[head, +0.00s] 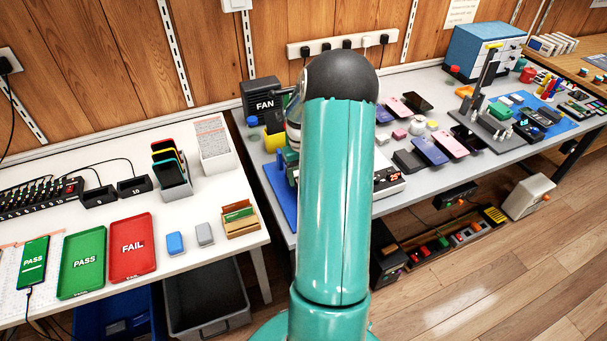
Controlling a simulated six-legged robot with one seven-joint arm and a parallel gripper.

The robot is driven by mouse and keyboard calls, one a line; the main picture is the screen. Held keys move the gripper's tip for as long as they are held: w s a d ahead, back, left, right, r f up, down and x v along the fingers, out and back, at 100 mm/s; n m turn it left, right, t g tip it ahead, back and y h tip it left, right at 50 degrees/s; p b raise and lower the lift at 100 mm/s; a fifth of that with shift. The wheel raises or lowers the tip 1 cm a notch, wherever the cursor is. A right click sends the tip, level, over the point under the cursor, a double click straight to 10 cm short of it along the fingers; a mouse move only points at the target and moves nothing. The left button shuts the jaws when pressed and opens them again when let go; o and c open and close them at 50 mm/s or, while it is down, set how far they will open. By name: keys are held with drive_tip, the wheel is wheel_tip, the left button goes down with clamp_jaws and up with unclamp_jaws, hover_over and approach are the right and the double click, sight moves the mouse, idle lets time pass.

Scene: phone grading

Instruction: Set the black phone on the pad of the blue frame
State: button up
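My teal arm with its dark round joint fills the middle of the head view and hides part of the grey table. My gripper cannot be made out behind it. A blue flat piece (281,196) shows at the left end of the grey table, partly hidden by my arm; it may be part of the blue frame, but its pad cannot be seen. Dark phones lie on the grey table, one at the back (418,102) and one farther right (468,138); I cannot tell which is the black phone.
The white table (110,205) at left holds a green PASS tray (82,262), a red FAIL tray (132,247) and a phone reading PASS (33,262). A black FAN box (263,97) stands behind my arm. Other phones, blocks and a blue mat (560,128) crowd the grey table.

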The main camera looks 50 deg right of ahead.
drive_tip(key=shift+f, duration=0.4)
idle(0.8)
drive_tip(key=o, duration=1.4)
drive_tip(key=shift+r, duration=0.7)
drive_tip(key=shift+r, duration=3.4)
